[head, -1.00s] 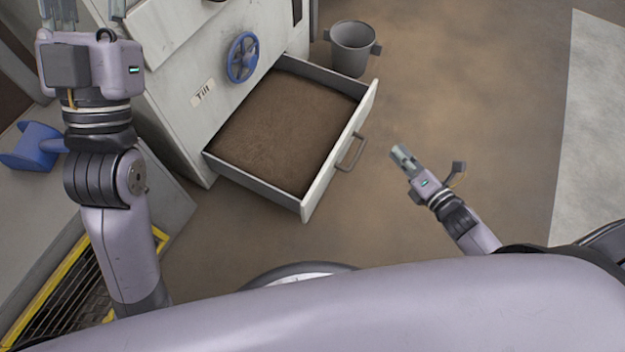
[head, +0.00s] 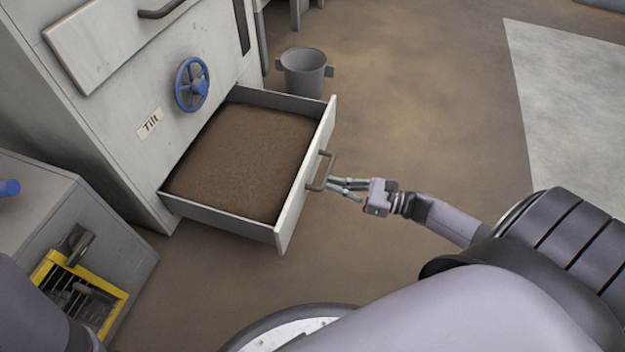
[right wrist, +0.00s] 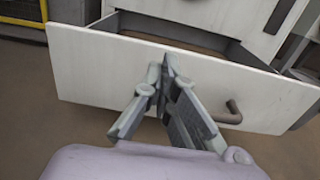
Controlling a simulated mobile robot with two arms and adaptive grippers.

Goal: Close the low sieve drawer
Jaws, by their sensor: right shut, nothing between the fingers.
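The low sieve drawer (head: 310,185) stands pulled out of the pale machine, with brown material (head: 245,160) lying flat inside it. A grey bar handle (head: 321,171) is on its white front. My right gripper (head: 335,187) is shut and empty, with its fingertips close to the drawer front beside the handle. In the right wrist view the shut fingertips (right wrist: 167,62) are in front of the white drawer front (right wrist: 90,68), and the handle (right wrist: 230,113) is to their right. I cannot tell whether they touch the front. My left gripper is out of view.
A blue handwheel (head: 191,85) and a "Tilt" label (head: 150,122) are on the machine above the drawer. A grey bucket (head: 304,72) stands on the floor behind the drawer. A low grey cabinet with a yellow-framed opening (head: 82,285) is at the left. Floor to the right is clear.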

